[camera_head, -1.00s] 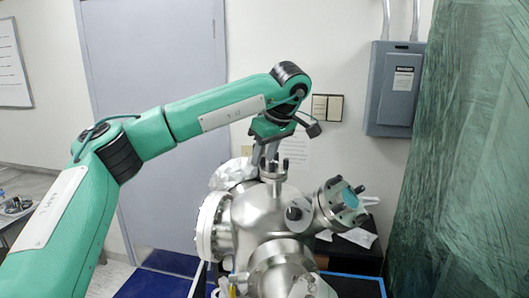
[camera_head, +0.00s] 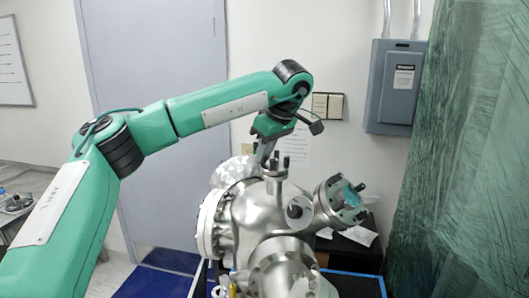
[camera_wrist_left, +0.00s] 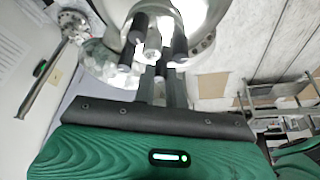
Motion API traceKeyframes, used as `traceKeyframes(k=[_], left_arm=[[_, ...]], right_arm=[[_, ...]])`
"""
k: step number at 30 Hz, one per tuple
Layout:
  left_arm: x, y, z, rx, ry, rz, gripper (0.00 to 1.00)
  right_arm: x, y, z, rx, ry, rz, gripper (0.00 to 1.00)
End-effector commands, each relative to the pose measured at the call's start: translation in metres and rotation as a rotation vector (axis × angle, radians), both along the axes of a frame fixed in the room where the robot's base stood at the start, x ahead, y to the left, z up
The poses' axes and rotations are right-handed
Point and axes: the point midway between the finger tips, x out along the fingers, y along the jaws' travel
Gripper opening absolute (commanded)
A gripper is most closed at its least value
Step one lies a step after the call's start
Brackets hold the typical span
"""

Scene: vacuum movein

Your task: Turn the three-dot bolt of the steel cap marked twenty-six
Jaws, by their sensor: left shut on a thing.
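The steel vessel (camera_head: 262,215) stands in the middle of the head view, with a small bolted cap (camera_head: 275,174) on its top. Dark upright bolts stand on this cap, and several of them show large in the left wrist view, one a dark bolt (camera_wrist_left: 139,27) at upper left. My left gripper (camera_head: 266,158) points down at the top cap from behind and is shut on a bolt there. In the left wrist view its fingers (camera_wrist_left: 158,72) reach in among the bolts. The held bolt is partly hidden, and no dots or number can be read. My right gripper is not in view.
A bolted port with a bluish face (camera_head: 350,196) juts out to the right of the vessel. A large flange (camera_head: 212,225) is on its left. Crumpled foil (camera_head: 233,171) lies behind it. A green sheet (camera_head: 465,150) hangs at far right; a grey electrical box (camera_head: 396,88) is on the wall.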

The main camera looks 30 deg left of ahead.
Motion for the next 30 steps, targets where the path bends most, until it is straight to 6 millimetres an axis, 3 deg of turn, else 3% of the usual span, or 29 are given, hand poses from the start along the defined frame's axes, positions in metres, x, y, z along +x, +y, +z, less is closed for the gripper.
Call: traceKeyframes(k=[30], left_arm=[[0.0059, 0.001, 0.001, 0.0, -0.002, 0.905, 0.0]], right_arm=[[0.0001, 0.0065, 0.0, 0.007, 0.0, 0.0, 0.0]])
